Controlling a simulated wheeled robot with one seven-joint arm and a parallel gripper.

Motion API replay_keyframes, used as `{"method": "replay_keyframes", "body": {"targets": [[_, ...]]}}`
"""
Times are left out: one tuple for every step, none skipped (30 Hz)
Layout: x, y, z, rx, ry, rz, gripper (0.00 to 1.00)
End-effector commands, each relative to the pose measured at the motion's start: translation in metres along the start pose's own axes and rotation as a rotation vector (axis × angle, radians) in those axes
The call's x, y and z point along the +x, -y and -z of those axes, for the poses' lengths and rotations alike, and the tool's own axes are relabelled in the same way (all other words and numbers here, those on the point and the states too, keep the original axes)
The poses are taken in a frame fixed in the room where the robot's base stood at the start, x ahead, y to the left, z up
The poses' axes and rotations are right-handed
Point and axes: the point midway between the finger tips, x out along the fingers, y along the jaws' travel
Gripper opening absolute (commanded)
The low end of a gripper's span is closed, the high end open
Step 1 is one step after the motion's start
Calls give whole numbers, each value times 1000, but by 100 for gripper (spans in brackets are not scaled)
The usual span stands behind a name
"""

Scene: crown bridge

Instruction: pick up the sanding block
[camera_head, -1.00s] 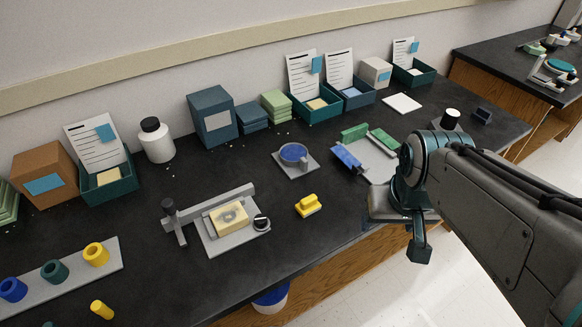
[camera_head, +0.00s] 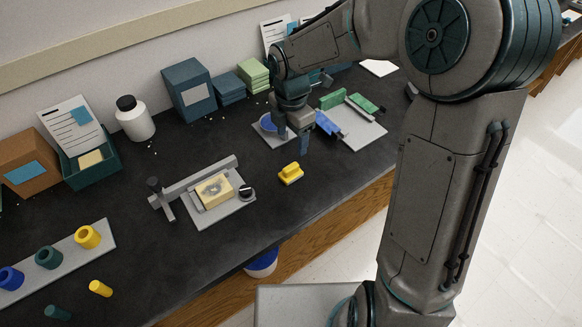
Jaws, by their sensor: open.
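The small yellow block with a raised grip, which looks like the sanding block (camera_head: 290,174), lies on the dark bench top near its front edge. My gripper (camera_head: 292,142) points down with its fingers apart and nothing between them. It is behind the yellow block in the head view, above the bench beside the blue round piece. The gripper and block look apart, though the exact height is hard to tell. The block is fully visible.
A grey fixture (camera_head: 237,208) with a beige block (camera_head: 213,190) stands left of the yellow block. The blue round piece (camera_head: 266,124) on its pad and a grey plate (camera_head: 362,133) with green and blue parts are behind it. Bare bench lies around the block.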

Motion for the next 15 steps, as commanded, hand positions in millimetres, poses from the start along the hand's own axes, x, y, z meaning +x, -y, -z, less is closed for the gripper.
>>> {"method": "replay_keyframes", "body": {"targets": [[4,-2,0,-17,-4,1,65],[8,-2,1,-23,-6,1,65],[14,-2,1,-28,-7,3,65],[20,-2,1,-29,-8,4,65],[25,-2,2,-30,-8,3,65],[34,-2,2,-30,-8,4,65],[40,-2,1,-28,-8,4,65],[47,-2,1,-27,-8,5,65],[54,-2,1,-28,-7,3,65],[60,-2,2,-28,-7,4,65],[65,-2,2,-27,-7,2,65],[71,-2,1,-26,-7,3,65],[75,-2,1,-26,-6,2,65],[78,-2,1,-26,-6,2,65],[82,-2,1,-25,-5,2,65]]}}
